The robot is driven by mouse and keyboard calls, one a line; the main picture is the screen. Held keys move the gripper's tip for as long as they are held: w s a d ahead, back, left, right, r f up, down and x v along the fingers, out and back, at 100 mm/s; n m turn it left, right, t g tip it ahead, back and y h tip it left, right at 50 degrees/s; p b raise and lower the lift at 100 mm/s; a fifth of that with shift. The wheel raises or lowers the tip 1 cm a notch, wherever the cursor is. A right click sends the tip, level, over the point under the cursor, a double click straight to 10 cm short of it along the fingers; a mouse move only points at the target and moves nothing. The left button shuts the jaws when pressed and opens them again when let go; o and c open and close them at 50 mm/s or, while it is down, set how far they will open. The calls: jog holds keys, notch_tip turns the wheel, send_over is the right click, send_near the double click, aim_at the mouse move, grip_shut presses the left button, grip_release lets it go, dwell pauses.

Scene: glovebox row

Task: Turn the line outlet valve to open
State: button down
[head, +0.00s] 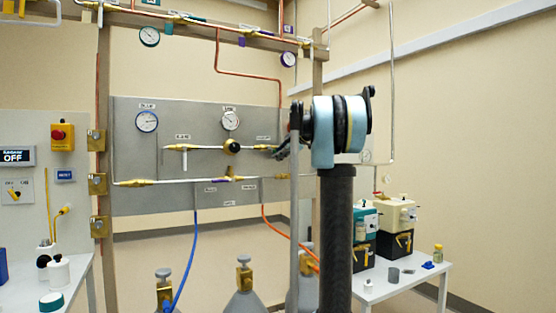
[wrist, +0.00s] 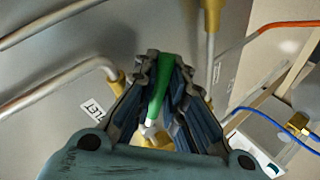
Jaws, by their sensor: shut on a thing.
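The line outlet valve has a green lever (wrist: 165,72) in the wrist view, lying between the two dark ridged fingers of my gripper (wrist: 168,62). The fingers are shut on the lever. Part of a white label (wrist: 93,108) ending in "TLET" shows to its left. Brass and pale metal show below the lever between the fingers; the valve body is largely hidden. In the head view my gripper (head: 282,151) is at the right part of the grey panel, beside a brass fitting (head: 262,147). My arm hides the area to its right, and the green lever cannot be made out there.
The grey panel (head: 205,165) carries pipes, a regulator (head: 232,146) and gauges (head: 147,121) close to my gripper. A blue hose (head: 190,255) and an orange hose (head: 275,232) hang below. Gas cylinders (head: 244,295) stand beneath. A white table (head: 405,288) with pumps is at right.

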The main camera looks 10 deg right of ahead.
jog(key=c, duration=1.6)
grip_release()
jog(key=shift+c, duration=0.2)
jog(key=shift+s+d+r, duration=0.1)
jog(key=shift+s, duration=0.05)
jog(key=v, duration=0.7)
jog(key=shift+s, duration=0.2)
jog(key=shift+d, duration=0.1)
